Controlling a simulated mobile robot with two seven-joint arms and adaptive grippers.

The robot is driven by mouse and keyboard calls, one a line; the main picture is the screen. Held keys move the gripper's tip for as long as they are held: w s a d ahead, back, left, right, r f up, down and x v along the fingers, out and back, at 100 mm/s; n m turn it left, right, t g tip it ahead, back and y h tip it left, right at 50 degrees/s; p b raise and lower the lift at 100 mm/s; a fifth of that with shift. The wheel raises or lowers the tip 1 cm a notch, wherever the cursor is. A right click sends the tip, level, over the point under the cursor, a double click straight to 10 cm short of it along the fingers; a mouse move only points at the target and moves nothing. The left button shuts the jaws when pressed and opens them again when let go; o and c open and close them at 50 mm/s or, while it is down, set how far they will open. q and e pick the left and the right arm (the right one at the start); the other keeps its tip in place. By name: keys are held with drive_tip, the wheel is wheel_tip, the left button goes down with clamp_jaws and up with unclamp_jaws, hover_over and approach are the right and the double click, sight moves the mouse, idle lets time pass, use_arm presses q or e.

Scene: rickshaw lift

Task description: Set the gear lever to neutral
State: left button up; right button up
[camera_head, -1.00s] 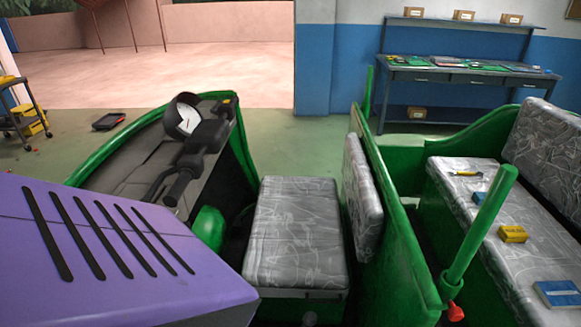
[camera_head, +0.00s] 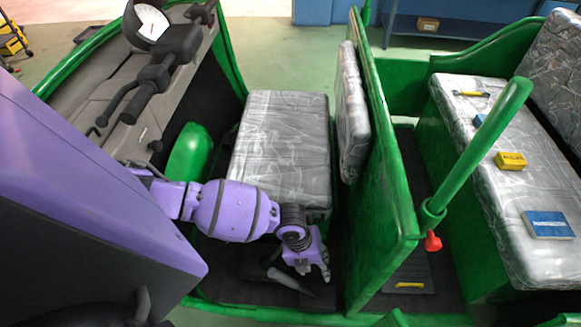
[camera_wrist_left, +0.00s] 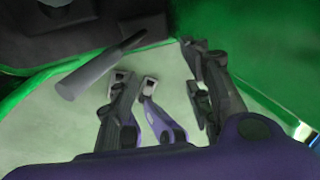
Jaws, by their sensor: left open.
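The gear lever (camera_head: 290,282) is a dark grey stick with a thicker grey grip, standing from the dark floor just below the front of the grey seat. It also shows in the left wrist view (camera_wrist_left: 95,72), tilted, at the upper left. My left gripper (camera_head: 314,268) is above and right of the lever in the head view, pointing down. In the left wrist view its fingers (camera_wrist_left: 165,85) are spread, with nothing between them. The lever lies left of and outside them. Whether a finger touches it I cannot tell. The lever's base is unclear. My right gripper is not in view.
The grey patterned seat (camera_head: 280,150) lies behind my left forearm. A green partition (camera_head: 392,190) stands close to the right of the gripper. Handlebars (camera_head: 150,75) with a dial are at upper left. The rear bench (camera_head: 535,190) holds small items.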

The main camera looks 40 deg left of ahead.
use_arm(q)
drive_tip(key=w+a+r+m+y, duration=0.1)
drive_tip(key=a, duration=0.3)
drive_tip(key=w+a+r+m+y, duration=0.1)
drive_tip(key=w+a+m, duration=0.1)
drive_tip(key=a, duration=0.2)
drive_tip(key=w+a+r+m+g+y, duration=0.1)
drive_tip(key=w+a, duration=0.1)
drive_tip(key=a, duration=0.2)
drive_tip(key=shift+w+r+m, duration=0.2)
drive_tip(key=shift+r+m, duration=0.05)
drive_tip(key=shift+m, duration=0.15)
drive_tip(key=shift+a+f, duration=0.1)
drive_tip(key=shift+a, duration=0.15)
wheel_tip(320, 180, down, 7)
drive_tip(key=shift+w+f+b, duration=0.1)
drive_tip(key=shift+b, duration=0.35)
clamp_jaws()
